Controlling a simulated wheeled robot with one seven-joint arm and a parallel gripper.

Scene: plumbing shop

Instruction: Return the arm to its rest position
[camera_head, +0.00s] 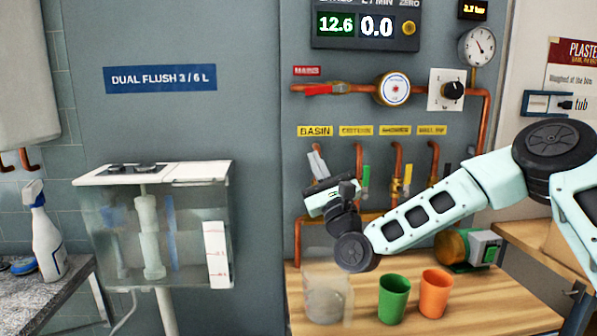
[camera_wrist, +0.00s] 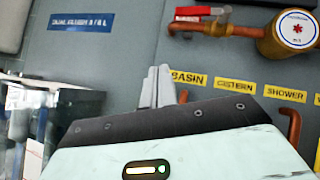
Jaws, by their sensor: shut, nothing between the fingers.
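My gripper (camera_head: 317,164) shows in the head view at the end of my pale green arm, in front of the pipe panel. Its grey fingers point up and are together, with nothing between them. In the wrist view the shut fingers (camera_wrist: 158,88) stand just left of the yellow BASIN label (camera_wrist: 189,78). The arm reaches in from the right, above the wooden bench (camera_head: 470,315). The fingers cover part of the pipework below the BASIN label, so I cannot tell whether they touch it.
A clear container (camera_head: 327,300), a green cup (camera_head: 394,298) and an orange cup (camera_head: 435,293) stand on the bench below my arm. A pump (camera_head: 470,247) sits behind them. A clear cistern (camera_head: 155,230) is at left. Copper pipes and a red-handled valve (camera_head: 325,89) line the panel.

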